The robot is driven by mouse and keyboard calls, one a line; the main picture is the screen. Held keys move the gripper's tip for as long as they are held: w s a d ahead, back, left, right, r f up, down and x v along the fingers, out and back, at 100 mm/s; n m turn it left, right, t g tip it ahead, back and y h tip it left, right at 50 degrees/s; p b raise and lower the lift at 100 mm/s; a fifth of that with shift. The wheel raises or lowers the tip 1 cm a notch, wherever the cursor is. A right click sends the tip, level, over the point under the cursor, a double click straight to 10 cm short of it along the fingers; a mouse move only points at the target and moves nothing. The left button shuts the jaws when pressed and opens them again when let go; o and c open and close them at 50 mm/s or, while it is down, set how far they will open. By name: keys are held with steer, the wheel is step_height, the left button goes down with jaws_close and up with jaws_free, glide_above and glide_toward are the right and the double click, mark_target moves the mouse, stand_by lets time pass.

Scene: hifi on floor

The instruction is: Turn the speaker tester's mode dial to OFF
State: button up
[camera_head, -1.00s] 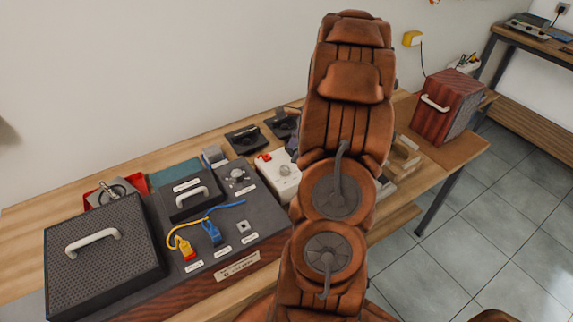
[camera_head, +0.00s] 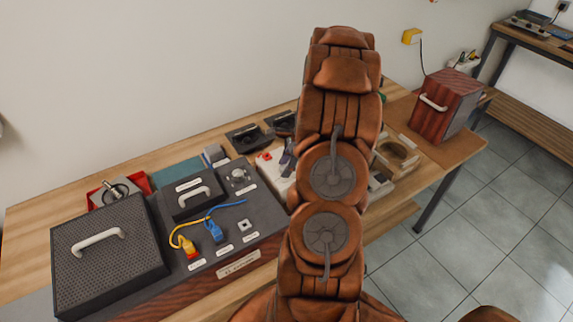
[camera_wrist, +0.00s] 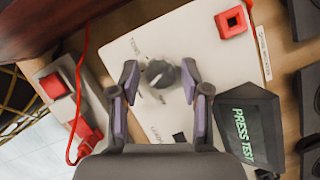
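The speaker tester is a pale panel (camera_wrist: 195,60) in the wrist view, with a dark round mode dial (camera_wrist: 158,73) on it. My gripper (camera_wrist: 159,78) is open, with one purple-grey finger on each side of the dial. Gaps show beside the dial; the height of the fingertips over it is unclear. A red square part (camera_wrist: 232,21) and a dark display reading "PRESS TEST" (camera_wrist: 245,126) are at the right. In the head view, the white tester (camera_head: 272,167) is partly behind my arm.
A red-buttoned box (camera_wrist: 55,86) with a red cable lies left in the wrist view. In the head view, a dark console (camera_head: 235,205) with yellow and blue plugs and a black grille (camera_head: 105,250) stand left. A wooden box (camera_head: 446,104) stands at the bench's right end.

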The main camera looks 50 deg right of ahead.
jaws_close()
steer(key=shift+f+n+b, duration=0.1)
steer(key=shift+n+b, duration=0.2)
steer(key=shift+b, duration=0.05)
steer(key=shift+w+d+f+n+g+b, duration=0.1)
steer(key=shift+n+g+b, duration=0.4)
steer(key=shift+n+b, duration=0.4)
steer(key=n+b, duration=0.2)
steer(key=shift+n+g+y, duration=0.3)
steer(key=shift+g, duration=0.1)
steer(key=shift+n+g+b, duration=0.8)
steer(key=shift+n+b, duration=0.85)
steer(key=shift+n, duration=0.35)
